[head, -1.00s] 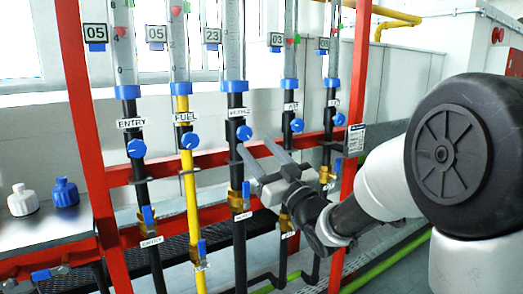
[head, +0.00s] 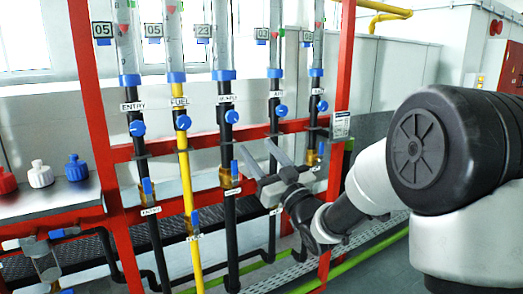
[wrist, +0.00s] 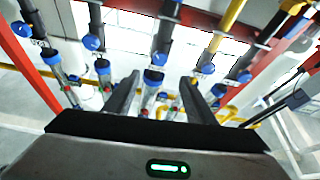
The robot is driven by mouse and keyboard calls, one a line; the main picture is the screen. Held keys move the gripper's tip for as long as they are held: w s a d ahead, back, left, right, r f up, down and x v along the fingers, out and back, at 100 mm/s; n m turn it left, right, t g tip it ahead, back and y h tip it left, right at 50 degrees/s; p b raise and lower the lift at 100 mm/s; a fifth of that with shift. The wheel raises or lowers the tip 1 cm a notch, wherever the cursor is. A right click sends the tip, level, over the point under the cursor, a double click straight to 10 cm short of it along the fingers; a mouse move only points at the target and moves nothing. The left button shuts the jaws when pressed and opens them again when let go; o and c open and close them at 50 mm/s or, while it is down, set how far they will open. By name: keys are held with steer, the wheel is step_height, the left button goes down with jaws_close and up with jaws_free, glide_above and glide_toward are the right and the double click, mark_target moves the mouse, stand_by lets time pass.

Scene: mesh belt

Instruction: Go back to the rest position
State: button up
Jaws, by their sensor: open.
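My gripper (head: 262,162) is in front of the pipe rack, right of the middle pipe, with its two fingers apart and nothing between them. In the wrist view, my gripper (wrist: 160,90) shows both dark fingers spread, with blue-fitted pipes beyond them. The middle black pipe (head: 231,200) with its blue knob (head: 232,117) stands just left of the fingers in the head view. The yellow FUEL pipe (head: 188,165) stands further left. I cannot tell the exact gap between the fingers and the pipes.
A red frame (head: 90,90) holds several upright pipes with blue valves. White, blue and red caps sit on a grey bench (head: 50,207) at the left. A green pipe (head: 365,265) runs low along the floor.

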steer(key=shift+s+d+f, duration=0.15)
steer(key=shift+s+d, duration=0.05)
steer(key=shift+s, duration=0.1)
steer(key=s+d+f+m+g+h, duration=0.2)
steer(key=s+d+m+h, duration=0.15)
steer(key=d+h, duration=0.3)
steer(key=s+d+f+m+g+h, duration=0.1)
steer(key=s+d+m+g+h, duration=0.1)
steer(key=s+d+h, duration=0.4)
steer(key=s+d+f+m+g, duration=0.1)
steer(key=s+d+f+g, duration=0.15)
steer(key=s, duration=0.55)
steer(key=s+d+f+m+g, duration=0.1)
steer(key=s+d+f+g, duration=0.15)
steer(key=s, duration=0.55)
steer(key=s+d+f+m+g, duration=0.1)
steer(key=s+d+f+g, duration=0.15)
steer(key=s, duration=0.55)
step_height(320, 180, up, 26)
steer(key=a+g+p, duration=0.1)
steer(key=p, duration=2.7)
steer(key=shift+s+r+h, duration=0.25)
steer(key=shift+s+h, duration=0.1)
steer(key=shift+s, duration=0.05)
